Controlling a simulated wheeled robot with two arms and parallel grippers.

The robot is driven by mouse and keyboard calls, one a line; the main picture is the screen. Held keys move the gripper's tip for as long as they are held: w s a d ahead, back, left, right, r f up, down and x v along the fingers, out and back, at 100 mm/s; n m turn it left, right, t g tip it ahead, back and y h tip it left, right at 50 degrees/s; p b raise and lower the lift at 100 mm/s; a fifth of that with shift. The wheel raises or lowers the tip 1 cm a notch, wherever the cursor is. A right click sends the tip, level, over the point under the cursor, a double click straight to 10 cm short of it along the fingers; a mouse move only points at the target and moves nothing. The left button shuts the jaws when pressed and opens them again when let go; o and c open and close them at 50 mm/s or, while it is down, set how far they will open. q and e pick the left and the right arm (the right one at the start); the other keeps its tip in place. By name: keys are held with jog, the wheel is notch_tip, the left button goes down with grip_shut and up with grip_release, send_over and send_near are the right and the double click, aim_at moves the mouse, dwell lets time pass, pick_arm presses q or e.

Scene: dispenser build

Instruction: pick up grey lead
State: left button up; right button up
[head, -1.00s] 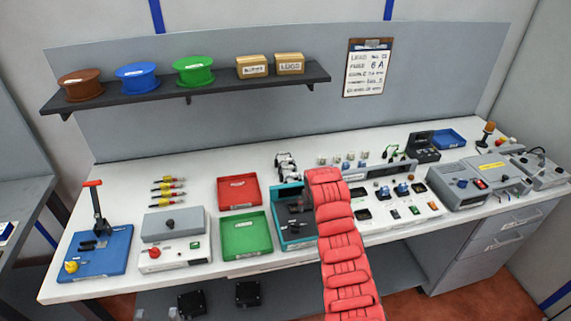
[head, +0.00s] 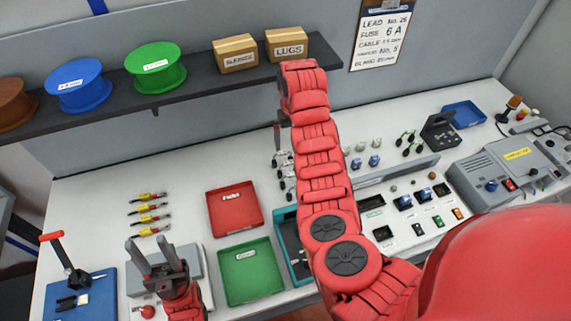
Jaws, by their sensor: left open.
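I cannot clearly pick out a grey lead. Several small grey and black pieces (head: 283,162) lie on the bench behind my right arm and are partly hidden by it. Several yellow-and-red leads or tools (head: 150,213) lie at the left of the bench. My left gripper (head: 157,246) is at the lower left, open and empty, its fingers pointing up in the picture over the grey box (head: 190,262). My right arm crosses the middle of the view; its gripper (head: 279,138) shows only as a dark part at the arm's far end, and its jaws are unclear.
A red tray (head: 235,208) and a green tray (head: 250,272) lie left of a teal tray (head: 284,222), partly covered by my arm. A blue press (head: 85,300) stands at far left. A shelf (head: 200,98) with spools and boxes hangs behind. The bench's left rear is clear.

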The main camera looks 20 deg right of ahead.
jog(key=b, duration=0.8)
send_over(291, 174)
jog(key=f, duration=0.9)
jog(key=shift+w+d+f, duration=0.25)
jog(key=shift+w+f, duration=0.05)
jog(key=shift+f, duration=0.05)
jog(key=shift+s+f, duration=0.1)
jog(key=shift+f, duration=1.3)
notch_tip(291, 174, down, 5)
jog(key=shift+s+a+r, duration=0.15)
jog(key=shift+r, duration=0.05)
jog(key=c, duration=1.1)
